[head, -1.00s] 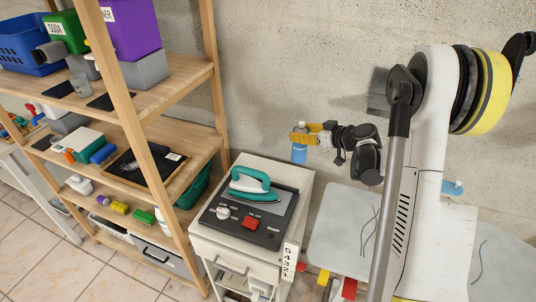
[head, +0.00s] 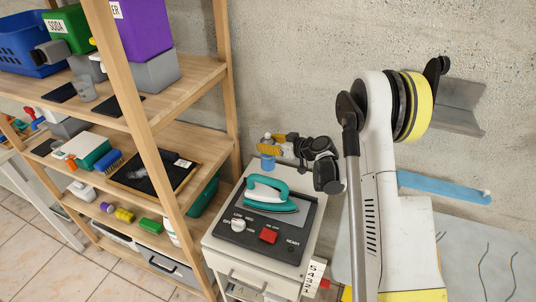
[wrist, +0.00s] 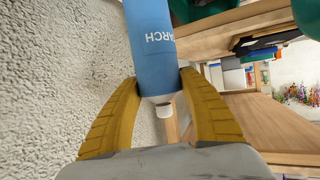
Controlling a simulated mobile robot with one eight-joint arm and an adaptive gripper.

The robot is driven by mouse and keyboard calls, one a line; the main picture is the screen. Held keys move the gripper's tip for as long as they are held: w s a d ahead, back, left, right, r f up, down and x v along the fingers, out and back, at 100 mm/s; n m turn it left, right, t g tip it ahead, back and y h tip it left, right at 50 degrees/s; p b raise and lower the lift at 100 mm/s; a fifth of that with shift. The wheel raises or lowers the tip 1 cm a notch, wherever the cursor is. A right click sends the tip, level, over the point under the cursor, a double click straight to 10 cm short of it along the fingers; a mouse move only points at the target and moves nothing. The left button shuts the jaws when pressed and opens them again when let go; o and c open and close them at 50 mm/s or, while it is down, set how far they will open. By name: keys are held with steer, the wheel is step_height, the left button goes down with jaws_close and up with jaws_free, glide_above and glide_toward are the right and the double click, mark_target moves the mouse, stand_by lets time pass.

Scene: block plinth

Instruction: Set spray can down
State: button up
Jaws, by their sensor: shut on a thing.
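My gripper (head: 272,148) is shut on the blue spray can (head: 267,163), near the wall behind the white cabinet. In the wrist view, the yellow fingers of my gripper (wrist: 160,82) close on both sides of the can (wrist: 152,40) at its white-nozzle end. The letters "ARCH" show on its side. In the head view the can's lower part hangs below the fingers, by the cabinet's back edge. I cannot tell whether it touches anything.
The white cabinet (head: 255,267) carries a dark panel with a teal iron (head: 270,194), a knob and a red button (head: 269,236). A wooden shelf (head: 177,133) with bins and boxes stands close on the left. The concrete wall (head: 310,60) is behind.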

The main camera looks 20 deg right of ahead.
steer(key=shift+a+f+b, duration=0.1)
steer(key=shift+f+b, duration=0.55)
steer(key=shift+f, duration=1.35)
steer(key=shift+f, duration=0.15)
steer(key=o, duration=1.4)
